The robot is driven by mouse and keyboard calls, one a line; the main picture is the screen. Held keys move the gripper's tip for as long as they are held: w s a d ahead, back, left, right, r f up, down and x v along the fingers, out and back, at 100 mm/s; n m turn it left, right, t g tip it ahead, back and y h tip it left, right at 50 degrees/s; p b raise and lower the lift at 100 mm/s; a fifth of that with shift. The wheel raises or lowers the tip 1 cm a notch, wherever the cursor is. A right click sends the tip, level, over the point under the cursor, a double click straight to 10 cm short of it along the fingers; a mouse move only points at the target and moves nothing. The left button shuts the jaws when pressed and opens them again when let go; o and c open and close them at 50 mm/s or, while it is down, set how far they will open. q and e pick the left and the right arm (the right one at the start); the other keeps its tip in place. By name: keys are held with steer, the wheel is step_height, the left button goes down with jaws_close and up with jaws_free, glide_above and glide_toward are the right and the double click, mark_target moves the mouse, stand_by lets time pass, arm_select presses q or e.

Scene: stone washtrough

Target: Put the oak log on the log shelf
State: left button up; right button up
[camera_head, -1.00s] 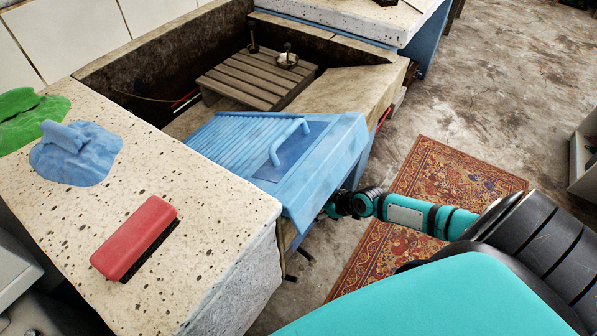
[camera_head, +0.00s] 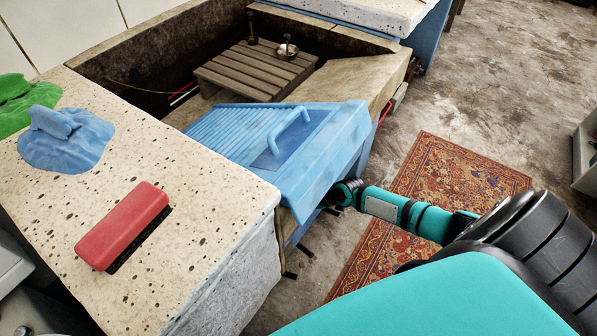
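I see no oak log and cannot make out the log shelf; both may be hidden below the stone counter or the blue washboard. My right arm comes in from the right and reaches the front side of the trough, below the blue washboard (camera_head: 339,138). Its far end goes out of sight behind the washboard's lower edge, so the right gripper is hidden. Two short dark bars stick out low beside the counter; I cannot tell what they belong to. My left gripper is not in the view.
The speckled stone counter (camera_head: 190,190) holds a red brush (camera_head: 122,226), a blue cloth (camera_head: 66,150) and a green cloth (camera_head: 16,100). A slatted wooden rack (camera_head: 245,76) lies in the stone trough. A patterned rug (camera_head: 452,172) lies on the open floor at right.

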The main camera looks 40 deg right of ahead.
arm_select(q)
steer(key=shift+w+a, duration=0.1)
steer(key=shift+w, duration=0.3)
arm_select(e)
steer(key=shift+w, duration=0.1)
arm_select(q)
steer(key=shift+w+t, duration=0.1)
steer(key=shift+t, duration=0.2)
arm_select(e)
steer(key=o, duration=1.6)
steer(key=shift+f, duration=0.1)
steer(key=shift+c, duration=0.2)
